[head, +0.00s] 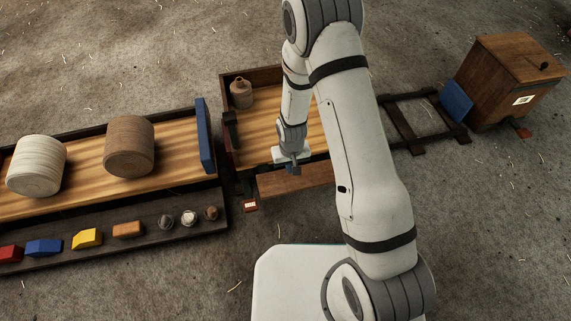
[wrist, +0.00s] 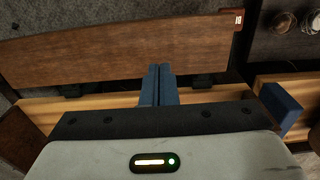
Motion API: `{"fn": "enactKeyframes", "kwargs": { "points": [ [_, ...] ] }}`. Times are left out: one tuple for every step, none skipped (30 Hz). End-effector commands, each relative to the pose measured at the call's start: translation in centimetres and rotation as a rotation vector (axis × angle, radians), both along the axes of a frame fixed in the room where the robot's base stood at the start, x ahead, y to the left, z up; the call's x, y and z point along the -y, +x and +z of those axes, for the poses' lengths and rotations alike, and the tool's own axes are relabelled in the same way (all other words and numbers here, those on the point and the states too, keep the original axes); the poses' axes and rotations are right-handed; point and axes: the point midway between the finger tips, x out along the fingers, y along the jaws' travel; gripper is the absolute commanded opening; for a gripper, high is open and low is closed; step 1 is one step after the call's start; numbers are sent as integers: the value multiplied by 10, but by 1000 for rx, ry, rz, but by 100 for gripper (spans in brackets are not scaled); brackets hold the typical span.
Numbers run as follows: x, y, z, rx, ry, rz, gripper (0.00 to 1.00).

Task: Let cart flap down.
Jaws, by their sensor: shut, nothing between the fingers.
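The cart (head: 262,76) is a shallow wooden box with a light plank floor, right of the long bench. Its flap (head: 290,180), a brown board, is swung outward and down along the near side; it fills the upper part of the wrist view (wrist: 120,50), with two dark hinges along its cart-side edge. My gripper (head: 293,170) is at that near edge. Its blue fingers (wrist: 158,84) are together and empty, over the hinge line between the hinges. I cannot tell whether they touch the flap. My arm hides the cart's right part.
A clay jug (head: 241,93) stands in the cart's back left corner. The bench (head: 80,165) at left holds two round rolls, with several small coloured pieces in a front tray. A wooden chest (head: 505,75) stands at right beyond dark rails (head: 405,120). The floor in front is clear.

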Motion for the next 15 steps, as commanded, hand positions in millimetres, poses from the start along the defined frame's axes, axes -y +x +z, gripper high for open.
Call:
{"fn": "enactKeyframes", "kwargs": {
  "points": [
    [2,-1,-5,1,0,-1,0],
    [2,-2,-6,5,4,0,0],
    [3,-5,-7,19,9,0,0],
    [3,-7,-8,34,16,-1,0],
    [4,-10,-9,53,21,0,0],
    [5,-14,-12,81,27,-1,0],
    [6,-17,-15,100,30,1,0],
    [6,-19,-19,114,33,2,0],
    [7,-21,-24,125,34,2,0],
    [7,-23,-28,128,35,3,0],
    [7,-25,-32,130,36,4,0],
    [8,-27,-36,130,36,5,0],
    [8,-29,-40,130,36,6,0],
    [9,-31,-42,130,36,7,0],
    [9,-34,-46,130,36,7,0]
  ]
}}
